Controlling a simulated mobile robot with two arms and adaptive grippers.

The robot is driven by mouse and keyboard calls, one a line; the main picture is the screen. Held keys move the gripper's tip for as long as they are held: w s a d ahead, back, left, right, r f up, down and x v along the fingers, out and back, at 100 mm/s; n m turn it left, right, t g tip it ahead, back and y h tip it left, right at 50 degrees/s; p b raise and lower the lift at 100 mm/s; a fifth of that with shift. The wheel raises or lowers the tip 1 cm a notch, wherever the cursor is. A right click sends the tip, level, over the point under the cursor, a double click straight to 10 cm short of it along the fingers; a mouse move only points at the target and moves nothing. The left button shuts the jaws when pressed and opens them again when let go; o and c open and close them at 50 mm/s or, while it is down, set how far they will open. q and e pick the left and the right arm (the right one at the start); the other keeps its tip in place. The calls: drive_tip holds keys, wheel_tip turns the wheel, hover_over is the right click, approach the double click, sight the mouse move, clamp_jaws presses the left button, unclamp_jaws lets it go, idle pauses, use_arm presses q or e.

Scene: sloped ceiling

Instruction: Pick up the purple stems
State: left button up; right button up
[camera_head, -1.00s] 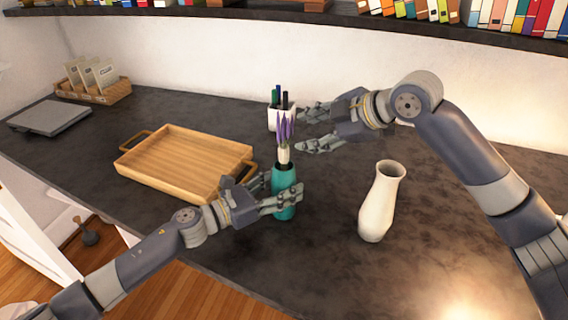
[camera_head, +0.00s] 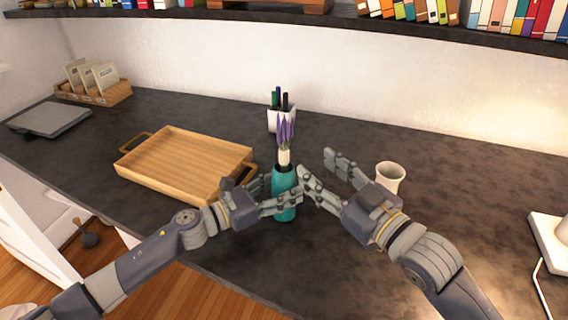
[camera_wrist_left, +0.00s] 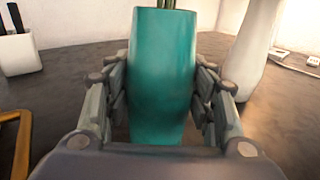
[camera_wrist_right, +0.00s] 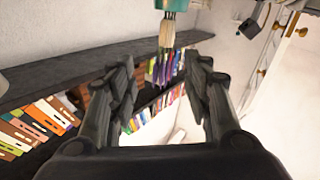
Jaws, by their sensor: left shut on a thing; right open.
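The purple stems (camera_head: 286,133) stand upright in the teal vase (camera_head: 284,178), with a pale wrap around their lower part. My left gripper (camera_head: 284,196) is shut on the teal vase, whose sides the fingers flank in the left wrist view (camera_wrist_left: 160,80). My right gripper (camera_head: 317,163) is open and empty, just right of the vase and stems. In the right wrist view, which looks upside down, the purple stems (camera_wrist_right: 163,66) appear between the open fingers, at a depth I cannot tell. The vase rim (camera_wrist_right: 172,5) is at that view's top.
A cream vase (camera_head: 390,172) stands behind my right gripper, partly hidden. A white pen cup (camera_head: 281,121) is behind the stems. A wooden tray (camera_head: 185,160) lies to the left. A white object with a cable (camera_head: 552,240) is at the right edge.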

sight(288, 151)
drive_tip(key=shift+m, duration=0.9)
drive_tip(key=w+a, duration=0.2)
drive_tip(key=w+a+f, duration=0.1)
drive_tip(key=w+a, duration=0.1)
drive_tip(key=shift+w+a+f, duration=0.15)
drive_tip(key=shift+w+a, duration=0.05)
drive_tip(key=shift+w, duration=0.15)
drive_tip(key=x, duration=0.5)
drive_tip(key=shift+w+a, duration=0.1)
drive_tip(key=shift+a, duration=0.05)
drive_tip(key=c, duration=1)
